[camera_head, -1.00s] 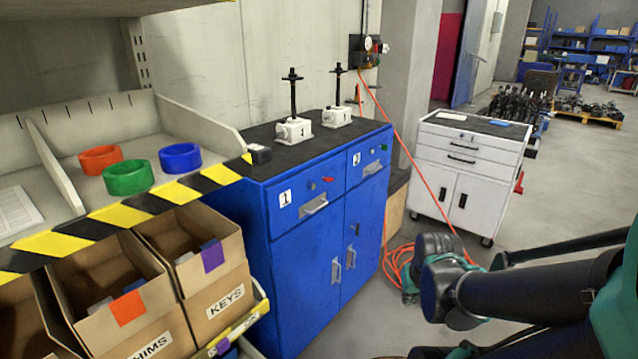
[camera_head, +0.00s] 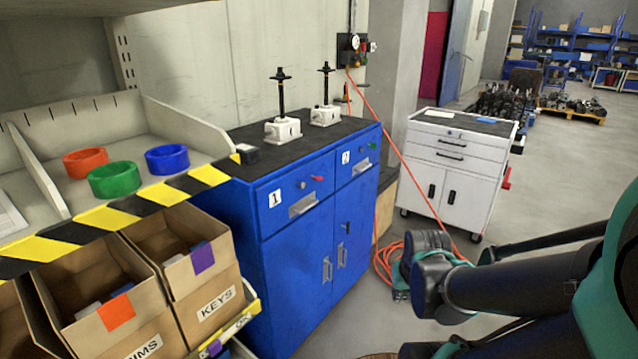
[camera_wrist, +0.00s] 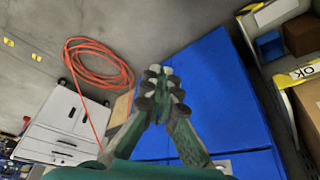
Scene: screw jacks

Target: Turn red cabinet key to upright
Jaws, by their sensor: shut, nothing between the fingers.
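The blue cabinet (camera_head: 285,260) stands in the middle of the head view. The red key (camera_head: 317,178) sticks out of its drawer front, right of the label 1, and looks roughly sideways. A green key (camera_head: 371,146) sits on the second drawer front. In the wrist view my gripper (camera_wrist: 162,78) is shut and empty, in front of the blue cabinet (camera_wrist: 215,90). The red key cannot be made out in the wrist view. My gripper's fingertips are not clear in the head view, where my arm fills the lower right.
Two screw jacks (camera_head: 283,128) stand on the cabinet top. A shelf with coloured rings (camera_head: 115,179) and open boxes (camera_head: 205,290) is at the left. A white cart (camera_head: 452,180) and an orange hose (camera_head: 385,262) lie to the right.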

